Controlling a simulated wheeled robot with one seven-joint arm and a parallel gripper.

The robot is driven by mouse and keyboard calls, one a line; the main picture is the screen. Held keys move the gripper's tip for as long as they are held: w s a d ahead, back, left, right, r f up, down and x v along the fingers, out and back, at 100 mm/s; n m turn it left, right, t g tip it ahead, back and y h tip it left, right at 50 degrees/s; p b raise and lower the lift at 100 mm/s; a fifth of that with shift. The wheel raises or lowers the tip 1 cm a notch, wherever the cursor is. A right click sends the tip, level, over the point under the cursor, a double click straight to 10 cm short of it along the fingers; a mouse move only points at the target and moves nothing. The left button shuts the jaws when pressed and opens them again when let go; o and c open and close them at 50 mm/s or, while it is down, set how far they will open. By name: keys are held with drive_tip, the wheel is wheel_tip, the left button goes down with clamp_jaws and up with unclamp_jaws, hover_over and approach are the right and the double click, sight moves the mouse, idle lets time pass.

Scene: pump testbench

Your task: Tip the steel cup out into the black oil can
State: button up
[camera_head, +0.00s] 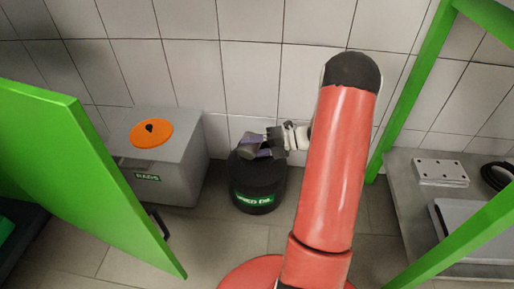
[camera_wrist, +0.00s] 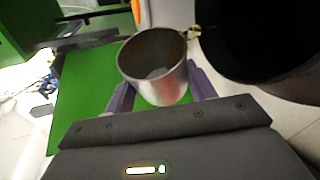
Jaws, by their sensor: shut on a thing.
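The black oil can (camera_head: 258,187) stands on the floor by the tiled wall, with a green label on its front. My gripper (camera_head: 253,146) is over the can's top in the head view. In the wrist view, my purple fingers are shut on the steel cup (camera_wrist: 160,84), one on each side. The cup's round mouth faces up and toward the wrist camera, and a pale patch shows inside it. The can's dark round opening (camera_wrist: 262,40) is beside the cup on the right. The cup's exact tilt and its height over the can are hard to tell.
A grey bin (camera_head: 180,165) with an orange round lid (camera_head: 151,133) stands left of the can. A green panel (camera_head: 85,165) is at the left. A metal bench (camera_head: 408,200) with a perforated block (camera_head: 440,172) is at the right, beside green frame posts.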

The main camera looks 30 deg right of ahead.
drive_tip(key=shift+w+d+f+m+b, duration=0.25)
drive_tip(key=shift+w+d+m+b, duration=0.05)
drive_tip(key=shift+b, duration=0.05)
drive_tip(key=shift+w+d+f, duration=0.1)
drive_tip(key=shift+d+r+m+y+p, duration=0.1)
drive_tip(key=shift+r+m+y+p, duration=0.4)
drive_tip(key=shift+p, duration=0.75)
drive_tip(key=shift+w+f, duration=0.1)
drive_tip(key=shift+f, duration=0.1)
drive_tip(key=shift+d+r+p, duration=0.1)
drive_tip(key=shift+r+p, duration=0.1)
drive_tip(key=shift+p, duration=0.8)
